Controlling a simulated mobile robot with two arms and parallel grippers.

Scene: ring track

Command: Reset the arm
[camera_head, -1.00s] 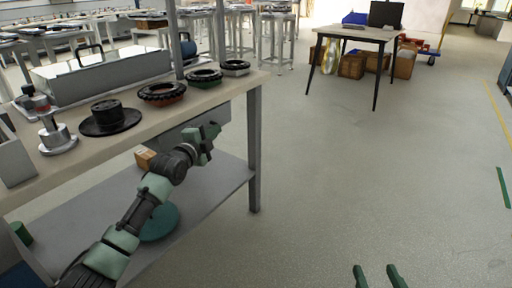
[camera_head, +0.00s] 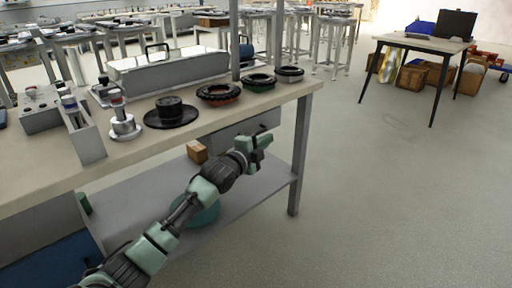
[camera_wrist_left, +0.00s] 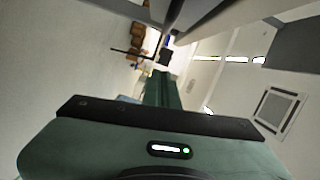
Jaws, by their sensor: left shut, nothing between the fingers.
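My left arm reaches up from the bottom left in the head view. Its green and black gripper (camera_head: 264,136) is shut and empty, in front of the workbench (camera_head: 215,118) and a little below its top edge. In the left wrist view the green fingers (camera_wrist_left: 164,90) lie together with nothing between them. My right gripper is out of view.
On the bench are ring-shaped parts (camera_head: 219,93), a black disc (camera_head: 170,112), a metal post stand (camera_head: 123,125) and a silver case (camera_head: 168,70). Its leg (camera_head: 301,155) stands near my left gripper. Open floor (camera_head: 400,200) lies to the right, before a small table (camera_head: 420,43).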

